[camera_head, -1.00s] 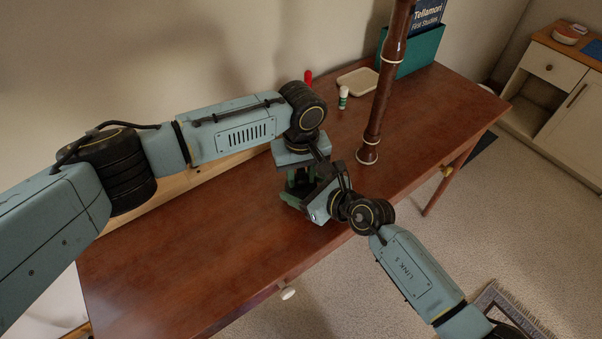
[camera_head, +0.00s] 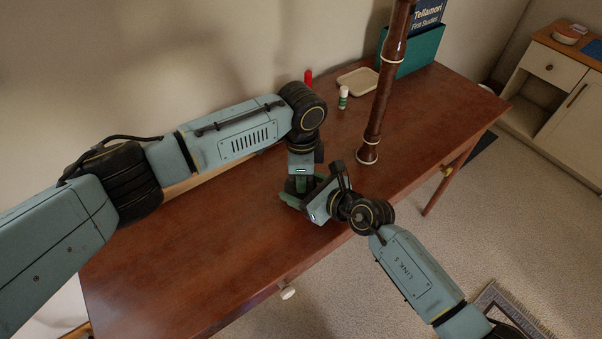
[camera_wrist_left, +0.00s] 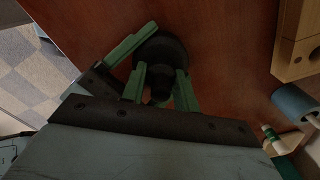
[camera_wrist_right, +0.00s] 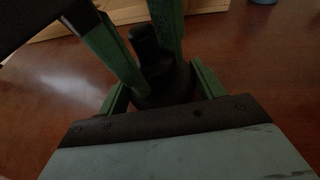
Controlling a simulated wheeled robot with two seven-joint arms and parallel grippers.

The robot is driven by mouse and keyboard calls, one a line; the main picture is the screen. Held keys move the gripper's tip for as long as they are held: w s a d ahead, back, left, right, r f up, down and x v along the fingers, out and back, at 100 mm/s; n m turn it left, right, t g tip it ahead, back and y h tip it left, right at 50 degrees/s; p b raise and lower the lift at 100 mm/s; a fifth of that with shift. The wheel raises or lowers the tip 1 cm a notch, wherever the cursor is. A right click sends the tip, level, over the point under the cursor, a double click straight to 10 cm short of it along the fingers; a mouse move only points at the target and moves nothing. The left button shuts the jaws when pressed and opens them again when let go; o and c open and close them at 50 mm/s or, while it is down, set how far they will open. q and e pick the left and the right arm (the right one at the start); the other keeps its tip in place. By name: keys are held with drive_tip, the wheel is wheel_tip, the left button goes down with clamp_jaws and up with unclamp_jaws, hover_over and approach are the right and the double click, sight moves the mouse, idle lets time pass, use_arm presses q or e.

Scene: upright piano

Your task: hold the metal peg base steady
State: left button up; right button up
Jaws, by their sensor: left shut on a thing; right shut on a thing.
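The metal peg base is a dark round piece with an upright peg on the brown table. It shows in the left wrist view (camera_wrist_left: 165,48) and the right wrist view (camera_wrist_right: 168,82); in the head view the grippers hide it. My left gripper (camera_wrist_left: 161,76) comes from above, its green fingers shut on the peg. My right gripper (camera_wrist_right: 160,78) comes in low from the side, its green fingers shut around the round base. In the head view the two grippers meet closely, the left one above the right.
A tall brown woodwind piece (camera_head: 378,110) stands right of the grippers. A small glue stick (camera_head: 343,97), a pale tray (camera_head: 358,82) and a teal book holder (camera_head: 415,52) lie behind. A wooden block (camera_wrist_left: 300,40) is near the base. The table's front left (camera_head: 170,265) is clear.

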use_arm(q)
drive_tip(key=m, duration=0.7)
drive_tip(key=shift+a+m, duration=0.1)
drive_tip(key=shift+m, duration=0.2)
drive_tip(key=m, duration=1.1)
drive_tip(key=shift+w, duration=0.1)
drive_tip(key=m, duration=0.6)
drive_tip(key=o, duration=1.1)
